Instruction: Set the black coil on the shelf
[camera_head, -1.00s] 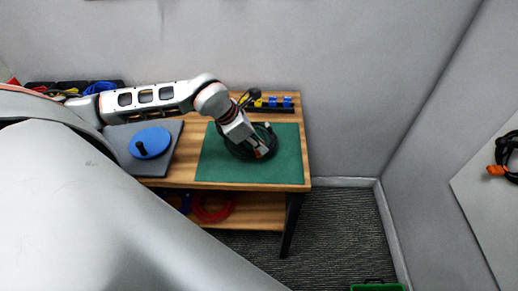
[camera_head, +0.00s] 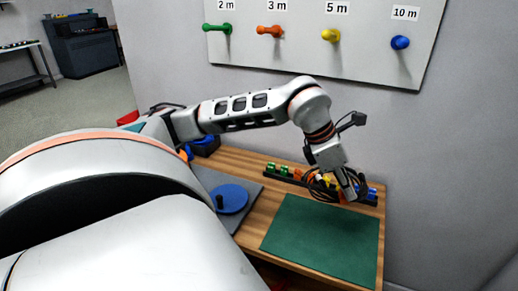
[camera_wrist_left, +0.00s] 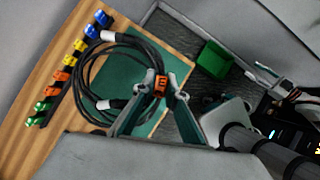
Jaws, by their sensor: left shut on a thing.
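The black coil (camera_head: 318,188) hangs from my left gripper (camera_head: 350,192), held above the table in front of the clip rack. In the left wrist view the coil (camera_wrist_left: 84,72) is a loose loop with white tags and an orange tie (camera_wrist_left: 160,86). The left gripper (camera_wrist_left: 160,98) is shut on it at the tie, a finger on either side. Below the tabletop, a dark gap shows red at the bottom edge of the head view; the lower shelf is mostly hidden. My right gripper is in neither view.
The green mat (camera_head: 318,240) on the wooden table is empty. A rack of coloured clips (camera_head: 284,171) lines the back edge. A blue disc (camera_head: 231,199) sits on a grey board at left. Coloured pegs (camera_head: 331,36) are on the wall board.

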